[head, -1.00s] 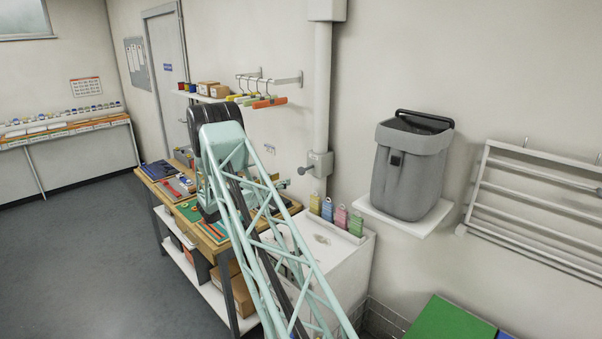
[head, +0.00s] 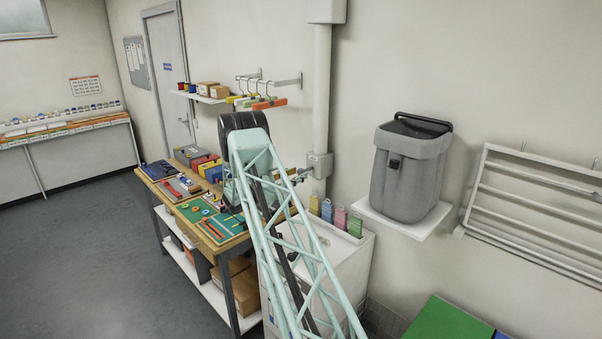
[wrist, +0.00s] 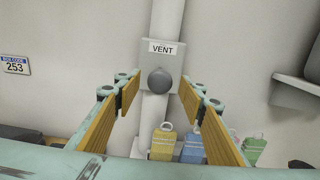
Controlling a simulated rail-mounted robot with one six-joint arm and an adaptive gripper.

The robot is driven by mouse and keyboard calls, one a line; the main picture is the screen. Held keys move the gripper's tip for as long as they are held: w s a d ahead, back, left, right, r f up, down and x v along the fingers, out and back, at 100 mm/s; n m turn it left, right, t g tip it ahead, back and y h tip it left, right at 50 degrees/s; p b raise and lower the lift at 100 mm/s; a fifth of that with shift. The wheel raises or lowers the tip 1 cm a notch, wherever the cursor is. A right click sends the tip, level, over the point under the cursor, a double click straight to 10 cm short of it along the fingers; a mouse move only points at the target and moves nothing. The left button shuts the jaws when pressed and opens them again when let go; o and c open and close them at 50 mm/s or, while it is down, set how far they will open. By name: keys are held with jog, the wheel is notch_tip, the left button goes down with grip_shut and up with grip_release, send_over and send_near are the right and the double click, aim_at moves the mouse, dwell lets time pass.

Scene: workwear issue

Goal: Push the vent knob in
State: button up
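The vent knob (wrist: 160,81) is a dark round knob seen end-on in the middle of the wrist view. It is on a grey box (wrist: 148,56) labelled VENT, mounted on a white vertical pipe (wrist: 166,18). The box also shows in the head view (head: 321,163). My gripper (wrist: 160,91) is open and empty, its wood-coloured finger pads either side of the knob in the picture and apart from it. End-on, I cannot tell how far the knob sticks out. In the head view my arm hides most of the gripper, and the knob is not clear.
Several coloured tags (wrist: 191,147) stand below the knob on a white cabinet (head: 345,262). A grey bin (head: 408,175) sits on a wall shelf to the right. A workbench (head: 240,246) with coloured items lies to the left. Hangers (head: 266,104) hang above left.

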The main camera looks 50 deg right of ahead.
jog(key=shift+s+d, duration=0.15)
jog(key=shift+d, duration=0.6)
jog(key=shift+s+d, duration=0.1)
jog(key=shift+d, duration=0.6)
jog(key=shift+c, duration=0.5)
jog(key=c, duration=1.1)
